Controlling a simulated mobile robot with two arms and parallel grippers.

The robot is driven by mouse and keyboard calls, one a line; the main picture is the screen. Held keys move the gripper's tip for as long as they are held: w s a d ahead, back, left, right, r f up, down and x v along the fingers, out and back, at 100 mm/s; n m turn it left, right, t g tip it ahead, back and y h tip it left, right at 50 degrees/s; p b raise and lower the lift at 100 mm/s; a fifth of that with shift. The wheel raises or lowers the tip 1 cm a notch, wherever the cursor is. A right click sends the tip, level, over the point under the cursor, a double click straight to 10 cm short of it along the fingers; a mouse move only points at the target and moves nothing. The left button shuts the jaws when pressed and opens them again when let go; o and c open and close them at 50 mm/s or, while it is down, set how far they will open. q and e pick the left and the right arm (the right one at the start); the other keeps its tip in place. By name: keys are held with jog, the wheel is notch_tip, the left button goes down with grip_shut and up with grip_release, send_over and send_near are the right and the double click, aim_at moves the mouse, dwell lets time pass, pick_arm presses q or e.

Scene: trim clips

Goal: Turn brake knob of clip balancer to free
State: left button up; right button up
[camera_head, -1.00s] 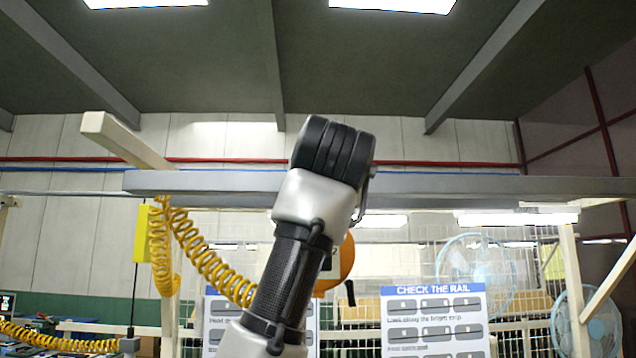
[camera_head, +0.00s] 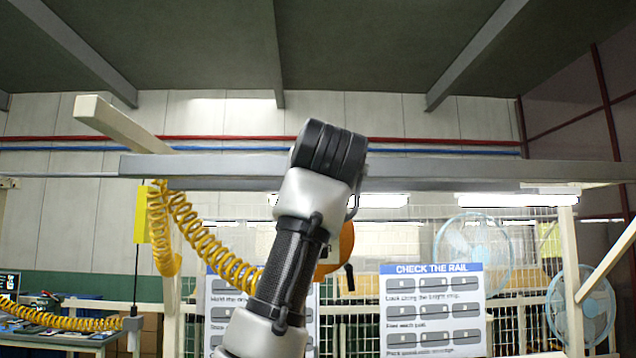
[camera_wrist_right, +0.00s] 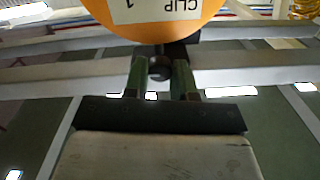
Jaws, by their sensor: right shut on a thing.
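The orange clip balancer (camera_head: 341,250) hangs below the grey overhead rail and is mostly hidden behind my right arm in the head view. A small black part (camera_head: 349,277) sticks out at its lower right. In the right wrist view the balancer (camera_wrist_right: 170,22) fills the top middle, with a white label reading "CLIP 1". A round black brake knob (camera_wrist_right: 160,68) sits just beyond its edge. My right gripper (camera_wrist_right: 160,76) has one finger on each side of the knob and is shut on it. The knob's markings cannot be read. My left gripper is not in view.
The grey rail (camera_head: 440,172) crosses above the balancer. A yellow coiled hose (camera_head: 205,240) hangs to the left, beside a yellow box (camera_head: 141,215). A "CHECK THE RAIL" board (camera_head: 432,310) and a wire fence stand behind. Fans (camera_head: 473,250) are at right.

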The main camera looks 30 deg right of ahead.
jog(key=n+b, duration=0.7)
jog(key=n, duration=1)
jog(key=shift+n+g, duration=0.3)
jog(key=shift+w+f, duration=0.1)
dwell(0.6)
jog(key=o, duration=0.9)
jog(key=shift+a, duration=0.15)
